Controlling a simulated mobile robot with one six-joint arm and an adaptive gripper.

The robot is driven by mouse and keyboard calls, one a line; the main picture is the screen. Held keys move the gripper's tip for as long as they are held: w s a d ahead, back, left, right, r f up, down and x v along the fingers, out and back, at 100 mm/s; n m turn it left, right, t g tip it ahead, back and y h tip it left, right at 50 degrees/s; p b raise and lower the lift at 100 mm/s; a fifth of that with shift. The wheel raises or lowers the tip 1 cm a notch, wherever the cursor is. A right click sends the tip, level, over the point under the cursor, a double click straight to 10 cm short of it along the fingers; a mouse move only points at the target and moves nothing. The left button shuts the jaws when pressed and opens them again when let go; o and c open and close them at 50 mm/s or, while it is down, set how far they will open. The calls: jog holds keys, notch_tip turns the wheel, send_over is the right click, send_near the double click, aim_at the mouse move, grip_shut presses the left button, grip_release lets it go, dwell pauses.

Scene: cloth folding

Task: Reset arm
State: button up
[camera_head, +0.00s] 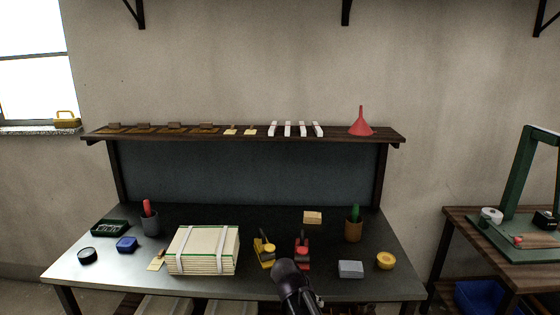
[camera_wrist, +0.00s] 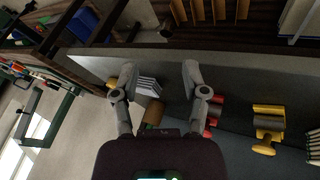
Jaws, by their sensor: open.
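My gripper (camera_wrist: 158,75) is open in the wrist view, with its two grey fingers spread wide and nothing between the tips. Behind the fingers lies the grey workbench top, with a light grey block (camera_wrist: 148,87) showing between them. In the head view my arm reaches up from the bottom edge over the front of the workbench (camera_head: 330,288). Its dark rounded link stands just in front of the red-based tool (camera_head: 302,252). The fingertips are not clear in that view.
A strapped pale stack (camera_head: 204,252) stands left of my arm, with a yellow-based tool (camera_head: 265,252) between. A shelf (camera_head: 240,135) runs behind.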

jog(key=s+d+r+n+g+y+p, duration=0.2)
jog(key=s+d+n+g+y+p, duration=0.1)
jog(key=s+d, duration=0.4)
jog(key=shift+s+d+r+y+p, duration=0.15)
jog(key=shift+s+d+y+p, duration=0.3)
jog(key=shift+s+y, duration=0.7)
jog(key=shift+s+a, duration=0.1)
jog(key=shift+a, duration=0.05)
